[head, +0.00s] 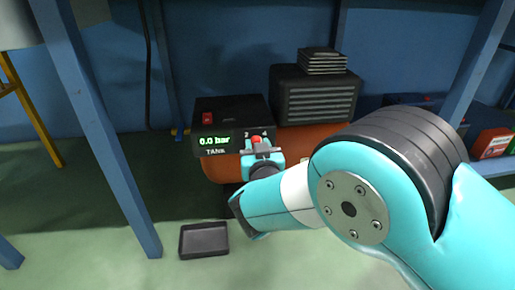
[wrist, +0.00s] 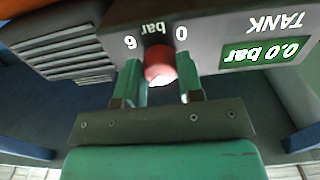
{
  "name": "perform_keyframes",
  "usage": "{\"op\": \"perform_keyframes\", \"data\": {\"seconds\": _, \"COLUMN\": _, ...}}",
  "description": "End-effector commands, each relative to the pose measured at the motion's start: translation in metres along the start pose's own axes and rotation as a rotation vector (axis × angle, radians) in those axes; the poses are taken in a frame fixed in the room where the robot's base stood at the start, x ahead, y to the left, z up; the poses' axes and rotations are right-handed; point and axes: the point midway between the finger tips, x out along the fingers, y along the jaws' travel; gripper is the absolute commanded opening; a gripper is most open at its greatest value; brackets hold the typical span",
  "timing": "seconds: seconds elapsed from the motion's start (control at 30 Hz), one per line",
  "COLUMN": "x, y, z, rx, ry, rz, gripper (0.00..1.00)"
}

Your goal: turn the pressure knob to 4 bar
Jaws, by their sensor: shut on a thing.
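The red pressure knob (head: 257,140) is on the front of a dark control box (head: 227,108), to the right of the green display (head: 214,140), which reads 0.0 bar above the word TANK. In the head view the marks 2 and 4 show above the knob. The wrist view is upside down; there the knob (wrist: 158,63) sits between the marks 0 and 6, by the word bar. My gripper (wrist: 160,85) is shut on the knob, one finger on each side. The knob's pointer and part of its dial are hidden.
A red switch (head: 208,118) is on the box's left side. A black ribbed unit (head: 315,97) stands right of the box on an orange tank (head: 310,140). A dark tray (head: 204,240) lies on the floor. A blue post (head: 105,150) stands at the left.

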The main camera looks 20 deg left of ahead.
Motion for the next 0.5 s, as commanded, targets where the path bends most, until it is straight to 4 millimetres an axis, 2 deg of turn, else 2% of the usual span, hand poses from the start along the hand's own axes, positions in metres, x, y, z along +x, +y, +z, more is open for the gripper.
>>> {"op": "perform_keyframes", "data": {"seconds": 0.17, "x": -0.0006, "y": -0.0004, "z": 0.0014, "rx": -0.001, "ry": -0.003, "rz": -0.001, "gripper": 0.11}}
{"op": "perform_keyframes", "data": {"seconds": 0.2, "x": -0.0006, "y": -0.0004, "z": 0.0014, "rx": -0.001, "ry": -0.003, "rz": -0.001, "gripper": 0.39}}
{"op": "perform_keyframes", "data": {"seconds": 0.3, "x": -0.0005, "y": -0.0004, "z": 0.0012, "rx": -0.001, "ry": -0.003, "rz": -0.001, "gripper": 0.60}}
{"op": "perform_keyframes", "data": {"seconds": 0.5, "x": -0.0002, "y": -0.0002, "z": 0.0005, "rx": -0.001, "ry": -0.001, "rz": 0.000, "gripper": 0.60}}
